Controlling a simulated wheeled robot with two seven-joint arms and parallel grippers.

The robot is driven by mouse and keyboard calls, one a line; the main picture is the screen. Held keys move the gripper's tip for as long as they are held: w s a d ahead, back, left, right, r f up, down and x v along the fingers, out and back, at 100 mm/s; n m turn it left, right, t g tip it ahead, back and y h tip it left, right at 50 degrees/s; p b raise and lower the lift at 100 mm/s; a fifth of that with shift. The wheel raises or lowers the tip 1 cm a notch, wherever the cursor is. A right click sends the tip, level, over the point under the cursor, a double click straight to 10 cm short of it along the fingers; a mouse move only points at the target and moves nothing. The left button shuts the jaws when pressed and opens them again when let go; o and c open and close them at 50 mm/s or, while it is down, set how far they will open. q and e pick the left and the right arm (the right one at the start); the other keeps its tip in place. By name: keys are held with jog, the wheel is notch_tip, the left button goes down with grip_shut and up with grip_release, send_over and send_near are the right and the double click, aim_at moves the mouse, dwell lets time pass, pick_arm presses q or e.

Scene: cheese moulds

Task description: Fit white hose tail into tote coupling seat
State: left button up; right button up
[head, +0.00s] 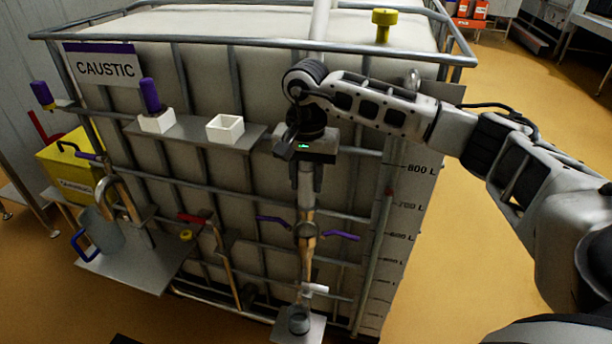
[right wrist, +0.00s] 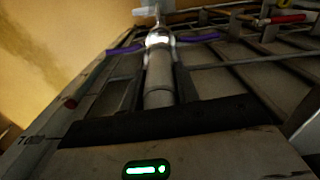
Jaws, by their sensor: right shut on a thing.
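My right gripper (head: 307,186) points down in front of the caged tote and is shut on the pale hose tail (head: 306,202). In the right wrist view, the gripper's dark fingers (right wrist: 157,88) stand either side of the hose tail (right wrist: 158,75), a whitish cylinder. Its far end is in line with the shiny metal coupling seat (head: 307,230), which has a purple lever on each side. The coupling also shows in the right wrist view (right wrist: 158,40). The end appears to meet the coupling; I cannot tell how deep it sits. My left gripper is not in view.
The white tote (head: 290,100) stands behind a metal cage. A shelf (head: 190,130) with two white square holders (head: 225,128) is to the left. A side tray (head: 130,262) carries a clear jug (head: 100,232). A grey cup (head: 299,320) stands below the coupling.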

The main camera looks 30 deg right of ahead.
aim_at(306, 203)
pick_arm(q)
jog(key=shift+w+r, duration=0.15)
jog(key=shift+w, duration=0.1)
pick_arm(e)
jog(key=shift+a, duration=0.1)
jog(key=shift+f+b, duration=0.8)
jog(key=shift+f, duration=0.2)
jog(key=shift+f+b, duration=0.35)
jog(key=shift+f, duration=0.05)
jog(key=shift+f+b, duration=0.5)
jog(key=shift+f, duration=0.15)
jog(key=shift+f+b, duration=0.8)
jog(key=shift+f, duration=0.2)
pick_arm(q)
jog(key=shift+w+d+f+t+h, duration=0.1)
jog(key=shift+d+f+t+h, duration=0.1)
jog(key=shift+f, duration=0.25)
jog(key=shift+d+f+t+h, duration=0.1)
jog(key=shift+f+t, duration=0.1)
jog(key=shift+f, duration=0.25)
pick_arm(e)
jog(key=shift+f, duration=0.2)
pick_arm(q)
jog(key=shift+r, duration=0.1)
